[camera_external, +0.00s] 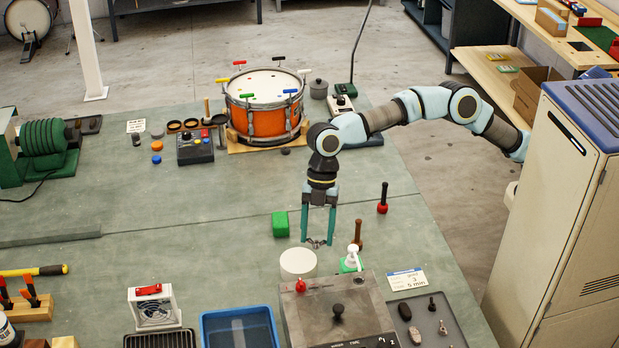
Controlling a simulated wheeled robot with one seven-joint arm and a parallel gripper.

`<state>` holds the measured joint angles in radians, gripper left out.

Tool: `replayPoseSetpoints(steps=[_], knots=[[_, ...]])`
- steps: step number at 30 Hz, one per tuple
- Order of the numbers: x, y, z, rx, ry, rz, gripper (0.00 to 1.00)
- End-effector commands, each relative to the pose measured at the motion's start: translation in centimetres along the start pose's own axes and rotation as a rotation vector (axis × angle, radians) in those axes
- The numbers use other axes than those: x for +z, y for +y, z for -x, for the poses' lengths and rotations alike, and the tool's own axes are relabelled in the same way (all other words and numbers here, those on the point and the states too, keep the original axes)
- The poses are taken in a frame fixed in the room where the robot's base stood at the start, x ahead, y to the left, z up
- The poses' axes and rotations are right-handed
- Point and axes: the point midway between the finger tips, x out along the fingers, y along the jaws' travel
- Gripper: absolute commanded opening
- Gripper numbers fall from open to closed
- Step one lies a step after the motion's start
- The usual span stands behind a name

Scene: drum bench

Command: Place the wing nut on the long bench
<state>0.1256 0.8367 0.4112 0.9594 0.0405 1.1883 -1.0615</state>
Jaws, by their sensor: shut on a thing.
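My gripper (318,238) points straight down over the middle of the green-topped long bench (200,230). Its two teal fingers are shut on a small dark metal wing nut (316,243), which shows at the fingertips. The nut is small, and its exact shape is hard to make out. It is low over the bench; I cannot tell whether it touches the surface. The fingertips are to the right of a green block (280,224) and behind a white round disc (298,262).
A wooden-handled tool (357,236) and a red-based tool (382,200) stand to the right of the fingers. A white bottle (351,258) and a metal box (337,310) are in front. An orange drum (265,115) stands behind. The bench left of the green block is clear.

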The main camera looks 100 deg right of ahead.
Motion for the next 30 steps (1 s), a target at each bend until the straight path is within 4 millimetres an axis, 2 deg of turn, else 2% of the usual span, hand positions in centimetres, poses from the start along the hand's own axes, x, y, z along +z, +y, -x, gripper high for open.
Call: replayPoseSetpoints(steps=[5,13,18,26,30], knots=[[1.1,-0.1,-2.4,-0.004,-0.002,-0.001,0.11],[3.7,-0.1,-8.6,-0.004,-0.003,-0.002,0.11],[4.8,-0.1,-11.6,-0.003,-0.002,-0.001,0.11],[5.5,0.0,-13.4,-0.001,-0.001,0.000,0.11],[6.3,-0.1,-15.1,-0.003,-0.002,-0.002,0.11]])
